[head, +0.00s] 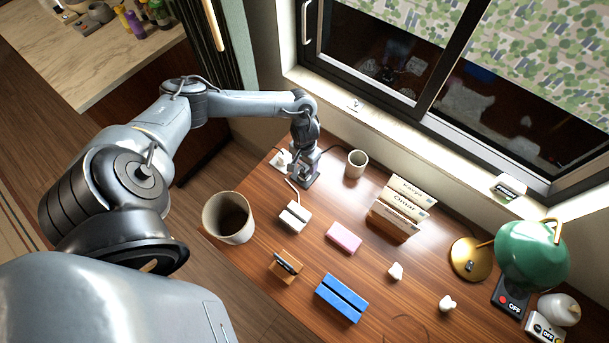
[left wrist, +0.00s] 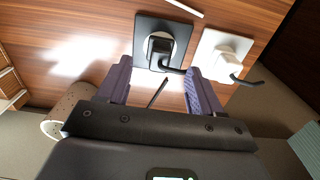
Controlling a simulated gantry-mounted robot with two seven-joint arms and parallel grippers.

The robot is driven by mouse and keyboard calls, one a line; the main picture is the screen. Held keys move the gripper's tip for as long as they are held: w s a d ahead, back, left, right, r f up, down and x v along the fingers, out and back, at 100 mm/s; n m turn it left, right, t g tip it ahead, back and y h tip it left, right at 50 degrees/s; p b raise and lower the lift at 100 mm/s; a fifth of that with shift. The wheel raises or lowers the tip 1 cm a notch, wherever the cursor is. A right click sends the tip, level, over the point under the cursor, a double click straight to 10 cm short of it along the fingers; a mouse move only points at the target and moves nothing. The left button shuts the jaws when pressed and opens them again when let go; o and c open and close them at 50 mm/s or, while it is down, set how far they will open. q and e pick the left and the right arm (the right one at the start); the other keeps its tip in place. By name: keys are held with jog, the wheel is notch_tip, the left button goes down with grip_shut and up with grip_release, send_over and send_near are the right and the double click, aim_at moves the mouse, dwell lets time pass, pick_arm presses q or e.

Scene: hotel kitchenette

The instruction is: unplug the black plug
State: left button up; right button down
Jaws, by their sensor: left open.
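The black plug (left wrist: 158,48) sits in a round socket on a black square plate (left wrist: 145,28), with its black cable leading off to the right in the left wrist view. In the head view the plate (head: 313,182) shows under my left gripper (head: 304,168), which hides most of the plug. My left gripper (left wrist: 158,84) is open, its two purple-padded fingers either side of the plug's line and apparently short of it. A white plug (left wrist: 228,64) with a black cable sits in a white plate (left wrist: 218,44) just to the right. My right gripper is not in view.
A small cup (head: 356,164) stands close to the right of my left gripper. The window sill runs behind.

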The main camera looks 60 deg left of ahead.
aim_at(305, 169)
pick_arm(q)
notch_tip(305, 169, down, 2)
jog(key=shift+f+b, duration=0.2)
jog(key=shift+b, duration=0.55)
jog(key=shift+f+b, duration=0.3)
jog(key=shift+f, duration=1.3)
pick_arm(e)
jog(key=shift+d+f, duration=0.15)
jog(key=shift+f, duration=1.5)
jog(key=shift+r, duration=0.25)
pick_arm(q)
jog(key=shift+p, duration=0.55)
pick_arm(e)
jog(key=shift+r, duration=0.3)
pick_arm(q)
jog(key=shift+p, duration=0.5)
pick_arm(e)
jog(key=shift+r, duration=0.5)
pick_arm(q)
grip_shut()
